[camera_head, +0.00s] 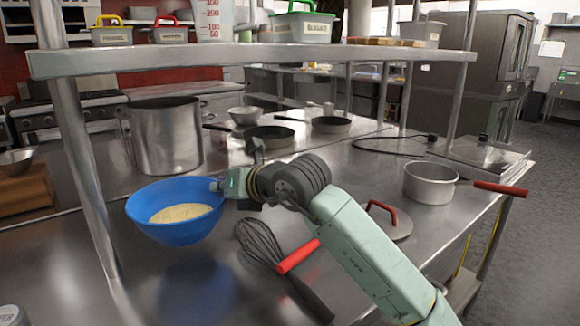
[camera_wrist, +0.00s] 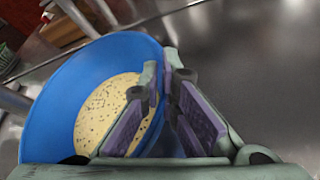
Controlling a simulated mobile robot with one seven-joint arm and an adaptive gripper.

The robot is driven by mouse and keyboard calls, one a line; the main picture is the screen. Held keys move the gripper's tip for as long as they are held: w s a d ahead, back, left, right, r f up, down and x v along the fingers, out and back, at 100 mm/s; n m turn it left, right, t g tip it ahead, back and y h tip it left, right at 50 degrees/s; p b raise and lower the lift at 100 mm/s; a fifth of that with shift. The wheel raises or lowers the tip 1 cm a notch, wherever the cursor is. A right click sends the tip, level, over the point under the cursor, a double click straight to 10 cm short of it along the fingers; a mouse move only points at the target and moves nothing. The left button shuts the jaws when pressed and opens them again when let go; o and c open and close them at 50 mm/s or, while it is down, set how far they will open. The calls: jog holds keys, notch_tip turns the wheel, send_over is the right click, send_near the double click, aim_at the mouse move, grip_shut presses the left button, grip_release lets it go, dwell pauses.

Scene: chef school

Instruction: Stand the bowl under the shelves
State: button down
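The blue bowl (camera_head: 172,232) holds a pale yellow, speckled mixture and sits left of centre in the head view. My gripper (camera_head: 218,185) is shut on its right rim. The bowl looks level and raised, with a blue reflection on the steel table below it. In the wrist view the bowl (camera_wrist: 45,120) fills the left side, its rim between the fingers of my gripper (camera_wrist: 166,75). The steel shelf (camera_head: 250,54) runs across the top, with its left post (camera_head: 84,165) close to the bowl's left side. The bowl's underside is hidden.
A large steel pot (camera_head: 166,140) stands behind the bowl. Frying pans (camera_head: 270,137) stand farther back. Table in front of the bowl is clear.

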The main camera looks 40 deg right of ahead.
jog(key=w+d+f+p, duration=0.1)
jog(key=w+p, duration=0.2)
jog(key=w, duration=0.2)
jog(key=w+d+f+p, duration=0.1)
jog(key=w+p, duration=0.2)
jog(key=w, duration=0.3)
jog(key=w+d+f+p, duration=0.1)
jog(key=w+f+p, duration=0.1)
jog(key=w, duration=0.3)
jog(key=shift+w+p, duration=0.15)
jog(key=shift+p, duration=0.25)
jog(key=shift+f, duration=0.35)
jog(key=shift+f, duration=0.1)
jog(key=c, duration=2.3)
grip_release()
jog(key=shift+f+b, duration=0.2)
jog(key=shift+b, duration=0.1)
jog(key=o, duration=0.5)
jog(key=shift+r, duration=0.1)
